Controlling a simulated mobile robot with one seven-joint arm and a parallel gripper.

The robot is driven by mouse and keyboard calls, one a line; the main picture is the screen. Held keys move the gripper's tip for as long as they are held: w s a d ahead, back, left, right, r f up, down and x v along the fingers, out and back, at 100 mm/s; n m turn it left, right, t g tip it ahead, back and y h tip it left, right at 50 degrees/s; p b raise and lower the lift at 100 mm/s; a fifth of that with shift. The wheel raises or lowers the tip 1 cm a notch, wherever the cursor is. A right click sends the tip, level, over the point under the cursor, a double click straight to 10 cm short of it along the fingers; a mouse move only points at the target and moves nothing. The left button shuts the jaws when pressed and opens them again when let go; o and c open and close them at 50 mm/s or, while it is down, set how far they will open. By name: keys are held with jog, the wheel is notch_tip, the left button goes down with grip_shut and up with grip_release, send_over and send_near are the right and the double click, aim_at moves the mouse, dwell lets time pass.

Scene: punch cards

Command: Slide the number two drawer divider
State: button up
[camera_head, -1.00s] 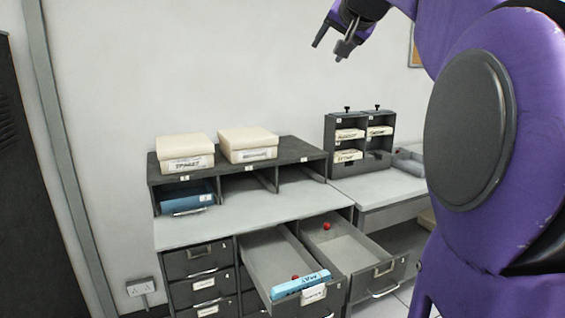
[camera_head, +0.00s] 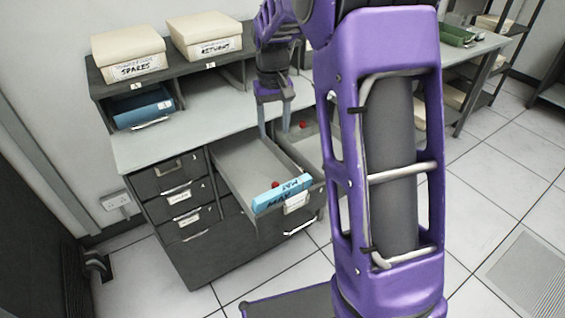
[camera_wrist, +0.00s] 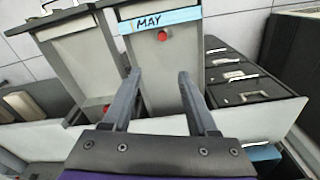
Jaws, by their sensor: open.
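A blue divider (camera_head: 281,194) marked MAY lies across the front end of the left open drawer (camera_head: 243,166). In the wrist view the divider (camera_wrist: 160,20) is at the top centre, beyond my fingertips. A red knob (camera_head: 275,184) sits just behind it; the knob (camera_wrist: 163,35) also shows in the wrist view. My gripper (camera_head: 275,131) is open and empty, pointing down over the back part of the open drawers. In the wrist view its two fingers (camera_wrist: 158,75) are apart with the left drawer's floor between them. I cannot read a number on the drawer.
A second open drawer (camera_head: 312,150) with its own red knob (camera_head: 303,125) is on the right, partly hidden by my arm. Shut drawers (camera_head: 180,195) are to the left. The desktop (camera_head: 160,150) is mostly bare. Two cream boxes (camera_head: 128,55) stand on the shelf, with a blue binder (camera_head: 143,108) below.

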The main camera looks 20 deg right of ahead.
aim_at(276, 184)
jog(key=shift+g, duration=0.3)
jog(key=f, duration=1.2)
jog(key=f+b, duration=0.1)
jog(key=f, duration=0.6)
jog(key=shift+s+a, duration=0.1)
jog(key=shift+s, duration=0.25)
grip_shut()
jog(key=shift+r, duration=0.1)
